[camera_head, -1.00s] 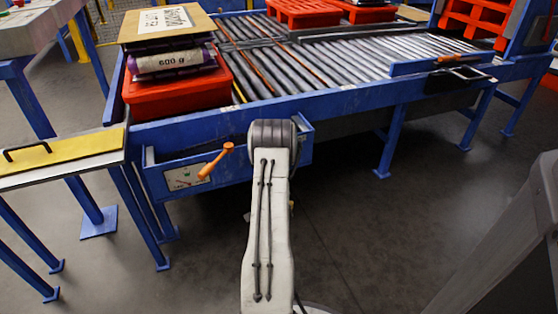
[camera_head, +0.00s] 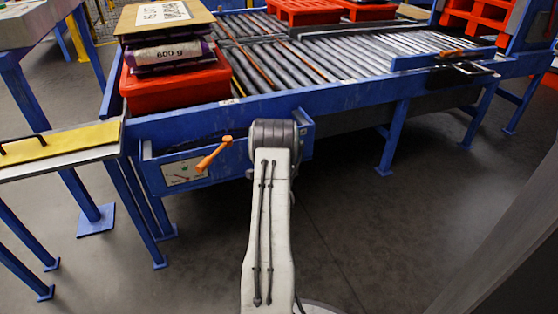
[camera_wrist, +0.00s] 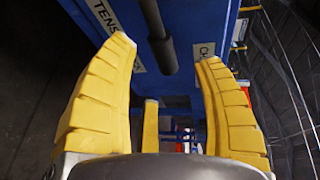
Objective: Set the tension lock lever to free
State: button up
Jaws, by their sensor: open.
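In the wrist view a dark rod-like lever (camera_wrist: 157,38) comes down from the top edge against a blue panel. A white label (camera_wrist: 103,15) beginning "TENS" is on its left, and another cut-off label (camera_wrist: 203,51) starting with "C" is on its right. My gripper (camera_wrist: 165,52) is open, its yellow fingers on either side of the lever in this view. I see no contact, and the depth between them is unclear. In the head view my gripper is hidden behind my arm. An orange handle (camera_head: 214,153) stands out beside a white dial plate (camera_head: 185,172) on the blue frame.
A roller conveyor (camera_head: 330,50) on blue legs fills the back. A red crate (camera_head: 175,90) with sacks stands at its left end. A side table (camera_head: 60,150) with a yellow top is at left. The floor (camera_head: 370,230) at right of my arm is clear.

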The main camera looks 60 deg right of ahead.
jog(key=shift+b+x, duration=1)
jog(key=shift+x, duration=0.95)
jog(key=shift+c, duration=0.2)
grip_shut()
